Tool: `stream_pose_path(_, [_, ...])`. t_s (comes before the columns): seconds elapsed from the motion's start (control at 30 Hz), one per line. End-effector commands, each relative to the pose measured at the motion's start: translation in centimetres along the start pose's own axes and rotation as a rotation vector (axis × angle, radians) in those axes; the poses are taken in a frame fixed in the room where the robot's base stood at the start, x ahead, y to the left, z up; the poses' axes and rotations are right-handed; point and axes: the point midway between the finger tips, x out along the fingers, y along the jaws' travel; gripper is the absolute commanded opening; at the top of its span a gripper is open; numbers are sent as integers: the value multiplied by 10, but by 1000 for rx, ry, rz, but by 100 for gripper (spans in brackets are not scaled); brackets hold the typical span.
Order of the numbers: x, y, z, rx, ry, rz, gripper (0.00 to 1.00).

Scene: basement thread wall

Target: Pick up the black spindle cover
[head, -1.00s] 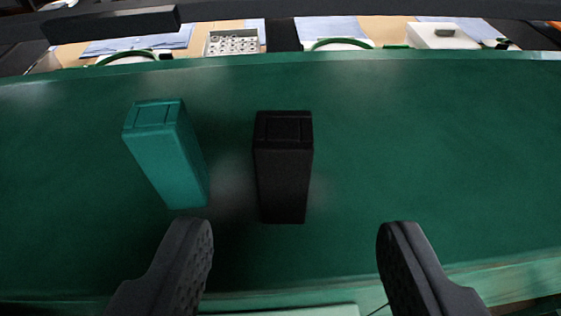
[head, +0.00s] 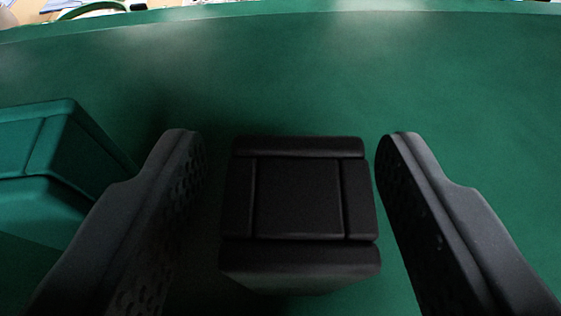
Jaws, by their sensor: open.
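The black spindle cover (head: 300,200) stands upright on the green surface, and I see its panelled top from above. My gripper (head: 288,142) is open, with one dark finger on each side of the cover. The right finger is very close to the cover's right side; I cannot tell whether it touches. A wider gap shows between the left finger and the cover. The cover's lower part is mostly hidden beneath its top.
A teal box-shaped cover (head: 60,160) stands at the left, close beside and partly behind my left finger. The green surface (head: 300,70) beyond the black cover is clear. Items beyond its far edge show only at the top left.

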Motion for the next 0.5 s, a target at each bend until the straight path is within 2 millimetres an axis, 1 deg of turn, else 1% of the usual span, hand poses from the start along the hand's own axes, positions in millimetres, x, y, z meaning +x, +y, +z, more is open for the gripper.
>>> stream_pose_path(0.1, [13,1,-2,0,3,1,51])
stream_pose_path(0.2, [19,0,-1,0,2,0,51])
stream_pose_path(0.43, [19,0,-1,0,2,0,51])
stream_pose_path(0.47, [19,0,-1,0,2,0,43])
stream_pose_path(0.5, [19,0,-1,0,2,0,31])
